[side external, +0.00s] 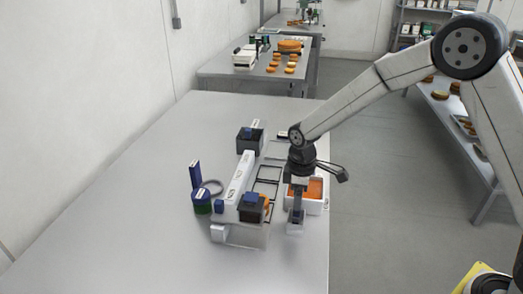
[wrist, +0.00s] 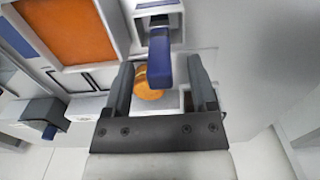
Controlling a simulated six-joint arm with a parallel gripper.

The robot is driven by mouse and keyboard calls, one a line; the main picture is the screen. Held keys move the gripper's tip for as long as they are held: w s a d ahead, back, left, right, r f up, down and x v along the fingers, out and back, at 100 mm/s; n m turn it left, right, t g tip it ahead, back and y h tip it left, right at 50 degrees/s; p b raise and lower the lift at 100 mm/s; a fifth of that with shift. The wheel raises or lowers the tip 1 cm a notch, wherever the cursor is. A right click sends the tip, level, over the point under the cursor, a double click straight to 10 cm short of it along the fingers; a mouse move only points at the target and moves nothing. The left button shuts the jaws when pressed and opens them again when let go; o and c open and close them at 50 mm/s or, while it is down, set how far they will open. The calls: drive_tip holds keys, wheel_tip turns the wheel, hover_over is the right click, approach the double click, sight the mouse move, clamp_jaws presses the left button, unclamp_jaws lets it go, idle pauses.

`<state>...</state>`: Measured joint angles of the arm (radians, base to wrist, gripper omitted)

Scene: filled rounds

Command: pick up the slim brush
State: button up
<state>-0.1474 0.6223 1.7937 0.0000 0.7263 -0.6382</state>
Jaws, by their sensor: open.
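A slim blue upright piece (wrist: 160,50), which looks like the brush's handle, stands at a white holder (wrist: 135,10) in the wrist view. No bristles show. My gripper (wrist: 161,66) is open, with one dark finger on either side of the blue piece. The fingers look apart from it, with a gap on each side. In the side external view my gripper (side external: 297,190) points down over the white holder (side external: 296,229) at the table's right edge; the blue piece there is small and partly hidden by the fingers.
A white tray with orange filling (side external: 315,187) is right beside my gripper. A white machine (side external: 240,180) with dark blue-topped boxes stands to the left. A blue upright block (side external: 195,174) and a green-and-blue can (side external: 202,202) are farther left. The table's left side (side external: 130,200) is clear.

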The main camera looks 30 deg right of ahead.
drive_tip(key=shift+f, duration=0.9)
clamp_jaws()
